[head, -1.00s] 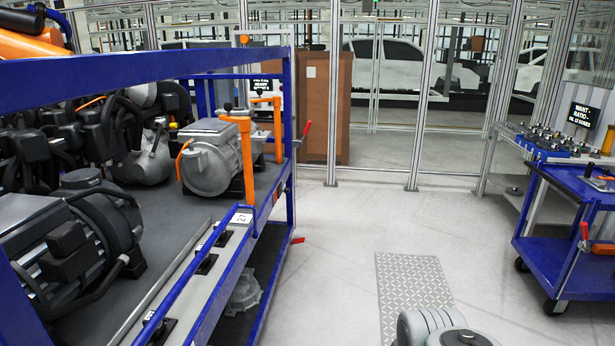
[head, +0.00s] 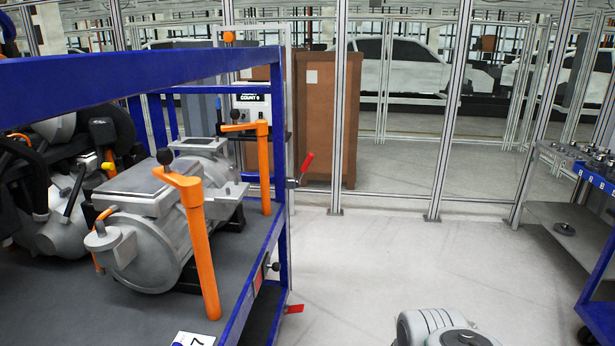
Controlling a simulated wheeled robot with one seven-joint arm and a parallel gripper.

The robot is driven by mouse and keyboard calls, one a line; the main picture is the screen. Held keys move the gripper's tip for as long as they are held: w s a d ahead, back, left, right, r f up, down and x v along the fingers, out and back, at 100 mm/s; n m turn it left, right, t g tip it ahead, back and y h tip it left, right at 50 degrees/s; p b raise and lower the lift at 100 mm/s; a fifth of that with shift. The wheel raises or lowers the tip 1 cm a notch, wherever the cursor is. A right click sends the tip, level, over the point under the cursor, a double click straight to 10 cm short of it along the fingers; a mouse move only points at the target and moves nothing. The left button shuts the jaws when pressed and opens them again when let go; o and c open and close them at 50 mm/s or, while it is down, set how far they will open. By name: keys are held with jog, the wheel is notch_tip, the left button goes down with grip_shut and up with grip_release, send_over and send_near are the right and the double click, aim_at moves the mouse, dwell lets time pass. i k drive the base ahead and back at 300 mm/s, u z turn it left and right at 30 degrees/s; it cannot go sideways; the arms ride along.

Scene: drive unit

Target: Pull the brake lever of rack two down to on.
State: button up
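A lever with a red grip (head: 306,163) sticks out from the far end post of the blue rack (head: 284,215) on the left. Its grip points up and slightly to the right. A small red tab (head: 294,309) shows low on the same post. No on or off marking is readable on the post. A white number plate (head: 193,339) on the rack's front edge is cut off by the bottom of the picture, so I cannot read its number fully. My gripper is not in view; only a grey part of my arm shows at the bottom.
The rack carries grey motors (head: 150,225) between orange posts (head: 200,245). A brown cabinet (head: 328,120) stands behind a glazed fence (head: 390,110). A blue cart (head: 600,270) is at the right edge. The pale floor (head: 370,270) between rack and cart is clear.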

aim_at(308, 163)
jog(key=z, duration=0.4)
jog(key=i, duration=3.2)
jog(key=u, duration=3.45)
